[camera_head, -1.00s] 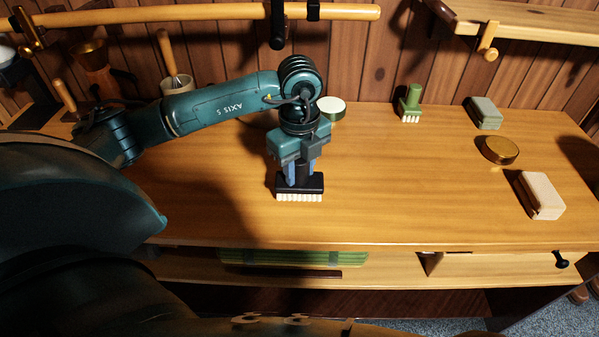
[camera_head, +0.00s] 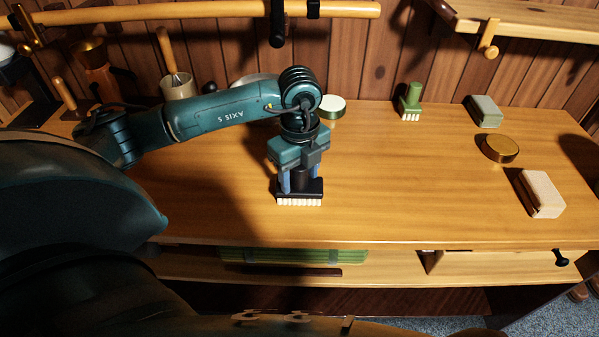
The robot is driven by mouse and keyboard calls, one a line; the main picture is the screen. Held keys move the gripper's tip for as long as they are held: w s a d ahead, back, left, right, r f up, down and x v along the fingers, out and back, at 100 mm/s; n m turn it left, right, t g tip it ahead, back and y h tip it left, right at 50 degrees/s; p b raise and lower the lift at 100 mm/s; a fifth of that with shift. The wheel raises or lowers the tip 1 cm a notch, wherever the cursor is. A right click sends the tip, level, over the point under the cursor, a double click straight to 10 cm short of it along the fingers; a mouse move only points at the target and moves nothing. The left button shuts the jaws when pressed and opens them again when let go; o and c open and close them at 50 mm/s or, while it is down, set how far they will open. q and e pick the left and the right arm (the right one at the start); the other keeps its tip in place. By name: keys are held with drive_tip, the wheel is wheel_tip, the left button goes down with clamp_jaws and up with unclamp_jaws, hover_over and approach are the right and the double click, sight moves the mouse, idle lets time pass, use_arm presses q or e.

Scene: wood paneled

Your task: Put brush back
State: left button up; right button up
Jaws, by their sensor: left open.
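A black brush (camera_head: 312,194) with white bristles stands upright, bristles down, on the wooden table (camera_head: 420,190) near its front middle. My left gripper (camera_head: 300,180) points down over it with its blue fingers apart, one on each side of the black handle. I cannot tell whether either finger touches the handle. A green brush (camera_head: 411,98) with white bristles stands upright at the back of the table. My right gripper is not in view.
A round white-topped tin (camera_head: 332,106) stands behind my left gripper. A gold tin (camera_head: 499,149), a grey-green block (camera_head: 485,111) and a pale block (camera_head: 541,194) lie at the right. Below the tabletop is a shelf with a green slatted mat (camera_head: 300,256). The right-centre tabletop is clear.

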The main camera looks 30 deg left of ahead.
use_arm(q)
wheel_tip(320, 180, up, 12)
drive_tip(key=shift+r+b, duration=0.2)
drive_tip(key=shift+b, duration=0.25)
idle(0.4)
